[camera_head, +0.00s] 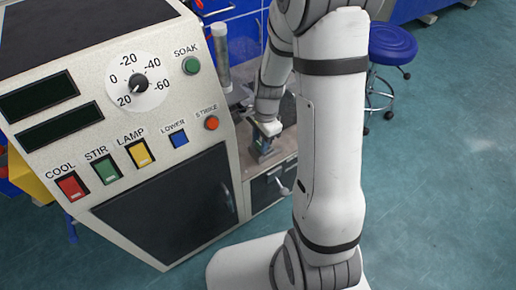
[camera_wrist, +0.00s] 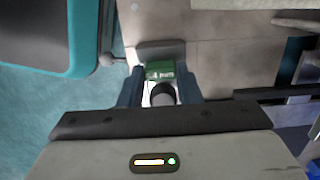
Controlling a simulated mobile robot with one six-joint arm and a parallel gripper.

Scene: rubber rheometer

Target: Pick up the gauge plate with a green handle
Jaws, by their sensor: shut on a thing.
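The green handle (camera_wrist: 159,69) of the gauge plate shows in the wrist view, between the two dark fingers of my gripper (camera_wrist: 159,88). The fingers are shut on it from left and right. A grey strip (camera_wrist: 160,49) shows just beyond the handle; it may be part of the plate. In the head view, my gripper (camera_head: 263,146) points down over the small worktop beside the machine. The plate is too small and too covered there to make out. I cannot tell whether it touches the worktop.
The large machine (camera_head: 110,110) with a dial and coloured buttons stands left of my arm. A clear upright cylinder (camera_head: 221,55) stands behind my gripper. Drawers (camera_head: 268,186) are under the worktop (camera_head: 284,165). A blue stool (camera_head: 391,45) stands at the back right, with open floor around it.

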